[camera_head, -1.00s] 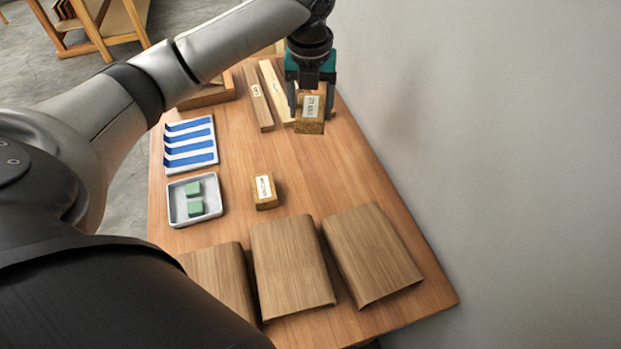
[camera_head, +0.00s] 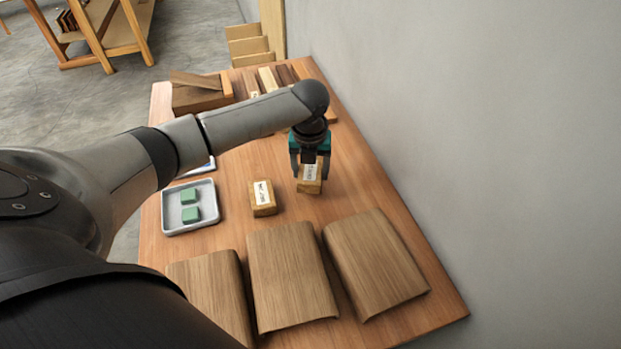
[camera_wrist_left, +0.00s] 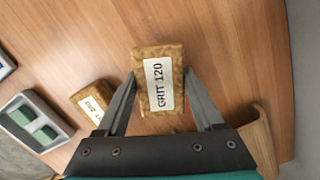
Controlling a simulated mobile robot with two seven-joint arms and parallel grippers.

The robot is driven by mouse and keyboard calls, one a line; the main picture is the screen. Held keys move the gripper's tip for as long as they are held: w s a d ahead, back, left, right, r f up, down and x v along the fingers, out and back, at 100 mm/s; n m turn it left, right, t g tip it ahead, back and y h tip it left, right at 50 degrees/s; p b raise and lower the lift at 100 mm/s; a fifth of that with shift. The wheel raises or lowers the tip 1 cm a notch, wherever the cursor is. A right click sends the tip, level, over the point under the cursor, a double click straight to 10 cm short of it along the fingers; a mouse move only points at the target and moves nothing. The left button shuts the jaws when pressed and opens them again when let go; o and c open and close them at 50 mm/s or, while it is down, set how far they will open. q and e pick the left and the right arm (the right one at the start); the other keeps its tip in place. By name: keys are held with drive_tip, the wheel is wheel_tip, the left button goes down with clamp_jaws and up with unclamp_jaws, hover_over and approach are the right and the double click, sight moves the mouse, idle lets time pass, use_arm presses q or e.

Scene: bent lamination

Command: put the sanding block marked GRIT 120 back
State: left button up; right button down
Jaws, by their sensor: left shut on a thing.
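The sanding block marked GRIT 120 (camera_wrist_left: 171,104) is a tan cork-like block with a white label, seen in the left wrist view. My left gripper (camera_head: 309,172) is shut on this block (camera_head: 308,188), with one finger on each side. I cannot tell whether the block touches the table. A second, similar block (camera_head: 263,207) with a white label lies on the table to the left of it; it also shows in the left wrist view (camera_wrist_left: 84,89), its label too small to read surely. My right gripper is not in view.
Several curved wooden panels (camera_head: 291,290) lie along the near side of the table (camera_head: 230,166). A white tray (camera_head: 165,222) with two green blocks stands at the left. Wood strips and a wooden box (camera_head: 197,100) lie at the far end. A wall rises on the right.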

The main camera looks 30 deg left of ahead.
sight(311, 179)
use_arm(q)
drive_tip(key=shift+f, duration=1.3)
drive_tip(key=shift+f, duration=0.1)
drive_tip(key=o, duration=1.3)
drive_tip(key=shift+f, duration=0.1)
drive_tip(key=r+p, duration=0.1)
drive_tip(key=r, duration=0.3)
drive_tip(key=s+r, duration=0.1)
drive_tip(key=r, duration=0.3)
drive_tip(key=r+p, duration=0.1)
drive_tip(key=r, duration=0.3)
drive_tip(key=shift+s+d+r+p, duration=0.2)
drive_tip(key=shift+d+p, duration=0.1)
drive_tip(key=shift+d, duration=0.1)
